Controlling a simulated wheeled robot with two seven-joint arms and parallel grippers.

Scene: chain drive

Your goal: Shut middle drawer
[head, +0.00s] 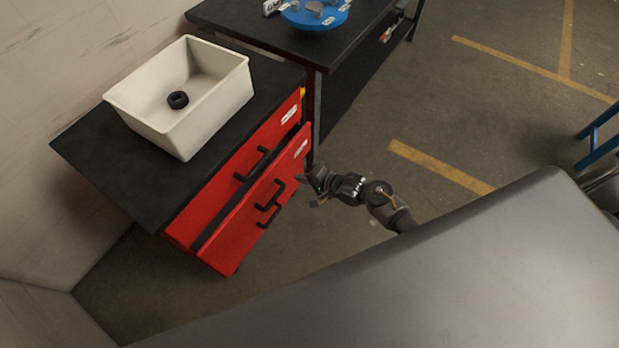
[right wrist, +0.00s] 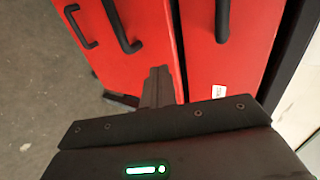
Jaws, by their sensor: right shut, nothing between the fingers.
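The red cabinet holds a top drawer (head: 232,180) and, below it, the middle drawer (head: 240,222), each with black bar handles. The middle drawer's front stands out past the top drawer's front, with a dark gap along its upper edge, so it is partly open. In the right wrist view the middle drawer front (right wrist: 152,35) is left of the top drawer front (right wrist: 200,65). My right gripper (head: 311,181) is shut and empty by the drawer's right end; its fingers (right wrist: 158,82) overlap the drawer front in the wrist view. Contact cannot be told. My left gripper is out of view.
A white bin (head: 205,115) with a black ring (head: 178,100) inside stands on the black cabinet top (head: 95,165). A dark workbench (head: 345,45) with a blue round tray (head: 314,14) adjoins at the back.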

